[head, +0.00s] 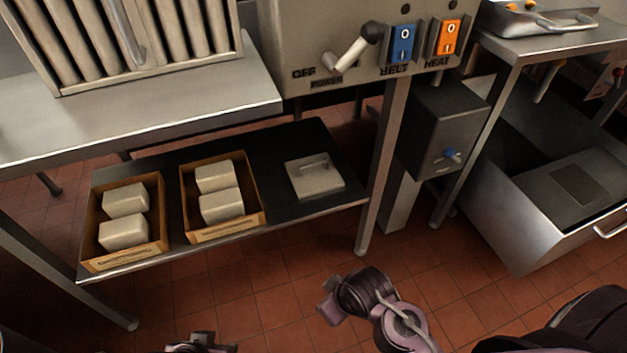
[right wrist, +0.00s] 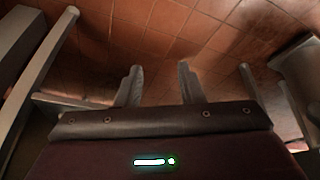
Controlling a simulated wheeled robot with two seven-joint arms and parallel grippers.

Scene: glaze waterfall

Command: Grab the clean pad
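Pale block-shaped pads sit in two open brown boxes on the lower shelf in the head view. The left box (head: 160,220) holds two pads, a rear one (head: 125,199) and a front one (head: 123,232). The right box (head: 258,206) also holds two, a rear one (head: 214,176) and a front one (head: 221,206). The box labels are too small to read, so I cannot tell which pads are clean. My right gripper (head: 328,300) is in front of the shelf, open and empty in the right wrist view (right wrist: 159,72). My left gripper (head: 200,344) barely shows at the bottom edge.
The dark lower shelf (head: 275,150) also bears a flat grey piece with a handle (head: 314,176). A steel table (head: 200,108) overhangs it behind. A table leg (head: 381,180) stands right of the shelf. An open steel drawer (head: 510,225) stands farther right. Tiled floor lies in front.

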